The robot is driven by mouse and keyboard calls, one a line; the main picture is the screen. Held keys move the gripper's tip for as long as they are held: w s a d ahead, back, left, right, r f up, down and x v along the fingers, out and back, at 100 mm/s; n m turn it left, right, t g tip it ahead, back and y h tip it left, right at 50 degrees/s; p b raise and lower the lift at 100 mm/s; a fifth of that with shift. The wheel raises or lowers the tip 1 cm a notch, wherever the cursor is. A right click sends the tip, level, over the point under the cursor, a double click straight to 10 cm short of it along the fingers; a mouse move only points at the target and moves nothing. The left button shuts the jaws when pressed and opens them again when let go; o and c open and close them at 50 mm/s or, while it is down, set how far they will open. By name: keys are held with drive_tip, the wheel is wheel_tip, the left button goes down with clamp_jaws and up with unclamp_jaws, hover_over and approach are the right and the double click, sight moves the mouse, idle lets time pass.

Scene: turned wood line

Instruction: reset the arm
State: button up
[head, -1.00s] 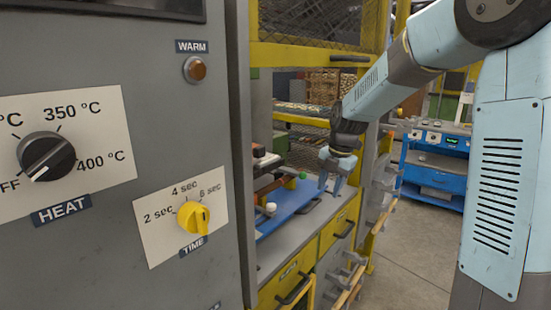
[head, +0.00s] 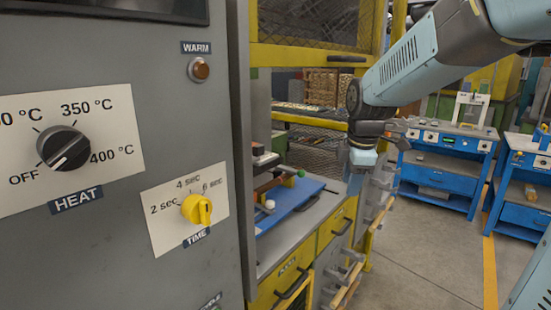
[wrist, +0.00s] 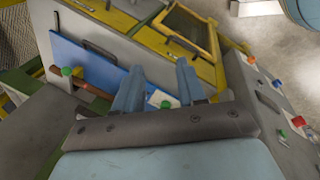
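My gripper (head: 360,175) hangs from my light-blue arm, near the right end of the grey and yellow workbench (head: 318,222) in the head view. It is seen nearly edge-on there. In the wrist view my gripper (wrist: 160,68) shows two light-blue fingers standing apart with a clear gap. Nothing is held between them.
A grey cabinet with a HEAT dial (head: 64,148) and a yellow TIME knob (head: 197,209) stands close at the left. The blue board (head: 290,205) lies on the bench. Blue worktables (head: 440,185) stand at the back right. The floor between is clear.

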drive_tip(key=s+d+r+m+t, duration=0.1)
drive_tip(key=s+d+m, duration=0.1)
drive_tip(key=s+m, duration=0.7)
drive_tip(key=s+d+r+m+t, duration=0.1)
drive_tip(key=s+d+m, duration=0.2)
drive_tip(key=s+m, duration=0.5)
drive_tip(key=shift+s+r+m+t, duration=0.3)
drive_tip(key=shift+s+m, duration=0.1)
drive_tip(key=shift+s, duration=0.4)
drive_tip(key=shift+c, duration=0.3)
idle(0.4)
